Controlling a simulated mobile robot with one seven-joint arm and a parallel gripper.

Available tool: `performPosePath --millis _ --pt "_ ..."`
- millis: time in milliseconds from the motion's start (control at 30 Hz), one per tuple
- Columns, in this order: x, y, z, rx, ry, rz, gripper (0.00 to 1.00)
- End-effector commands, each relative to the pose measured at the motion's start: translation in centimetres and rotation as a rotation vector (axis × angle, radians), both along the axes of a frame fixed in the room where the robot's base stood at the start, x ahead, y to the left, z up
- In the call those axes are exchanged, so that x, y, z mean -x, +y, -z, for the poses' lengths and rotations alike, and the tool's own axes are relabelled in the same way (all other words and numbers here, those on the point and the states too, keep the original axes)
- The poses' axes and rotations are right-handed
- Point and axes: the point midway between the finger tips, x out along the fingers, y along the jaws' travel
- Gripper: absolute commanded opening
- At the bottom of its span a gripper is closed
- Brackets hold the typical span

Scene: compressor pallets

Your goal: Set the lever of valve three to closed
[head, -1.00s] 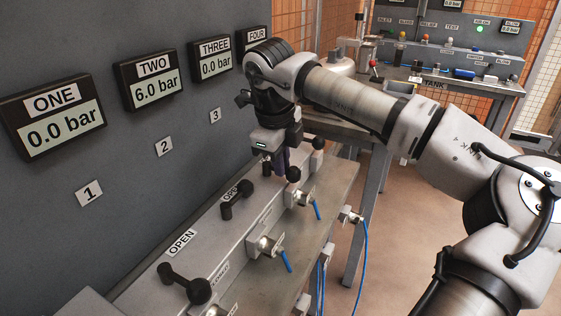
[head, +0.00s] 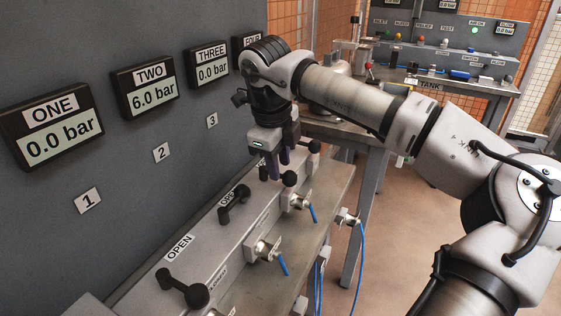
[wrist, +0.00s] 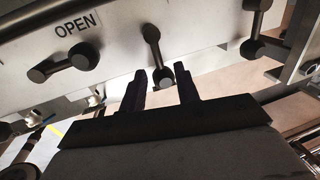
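Valve three's lever (wrist: 153,49) is a dark bar with a round knob, on the sloped grey valve panel (head: 211,243). In the wrist view it points from the panel toward my gripper (wrist: 161,88). The two dark fingers are apart, with the knob end (wrist: 165,79) between them; I cannot tell whether they touch it. The THREE display (head: 211,64) reads 0.0 bar.
Neighbouring levers are valve two's (head: 233,204), beside an OPEN label, and valve four's (head: 314,147). Valve one's lever (head: 184,288) is nearest the camera. Blue hoses (head: 359,270) hang at the panel's front. A workbench with a TANK label (head: 430,86) stands behind.

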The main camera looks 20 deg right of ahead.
Motion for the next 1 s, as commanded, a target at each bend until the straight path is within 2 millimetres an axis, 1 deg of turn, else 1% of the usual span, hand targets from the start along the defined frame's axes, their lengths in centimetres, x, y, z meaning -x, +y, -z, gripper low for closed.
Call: performPosePath --millis 33,167,400,500,600,700,1000 --pt "0.1 0.1 -1.3 0.001 -0.001 0.000 0.32" --pt "0.4 0.4 -3.8 0.001 -0.001 0.000 0.32" --pt "1.2 0.9 -8.9 0.002 0.000 0.003 0.32" --pt "1.5 1.1 -10.5 0.003 0.001 0.006 0.32" --pt "1.6 1.3 -11.6 0.003 0.001 0.007 0.32" --pt "1.8 1.3 -12.1 0.001 0.001 0.006 0.32" --pt "1.8 1.4 -12.0 0.001 0.001 0.006 0.32"
